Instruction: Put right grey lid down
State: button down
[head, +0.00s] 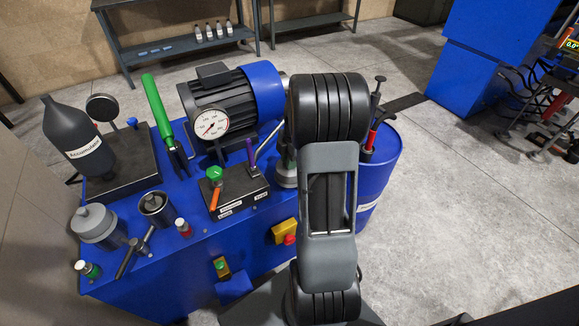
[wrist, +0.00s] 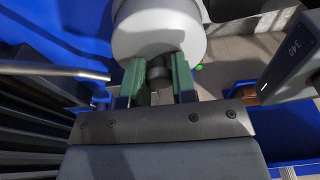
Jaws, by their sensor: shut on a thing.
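The right grey lid (wrist: 160,28) is a pale grey round piece with a darker stub at the near side, at the top middle of the wrist view. My gripper (wrist: 160,80) has its green fingers shut on that stub. In the head view my arm hides the gripper. A grey round piece (head: 285,178) shows partly at the left edge of my arm and seems to be this lid. Whether it touches the surface below cannot be told. Another grey lid (head: 96,222) sits at the left end of the blue press top (head: 180,262).
A motor (head: 216,98) with a gauge, a black bottle (head: 75,135), a green-handled lever (head: 158,110) and a control block (head: 235,190) stand on the press. A blue barrel (head: 378,175) stands right of my arm.

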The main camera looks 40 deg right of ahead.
jog(key=shift+w+d+f, duration=0.25)
jog(key=shift+w+f, duration=0.05)
jog(key=shift+f, duration=1.75)
jog(key=shift+f+b, duration=0.2)
jog(key=shift+b, duration=0.15)
jog(key=c, duration=0.9)
grip_release()
jog(key=shift+r, duration=0.1)
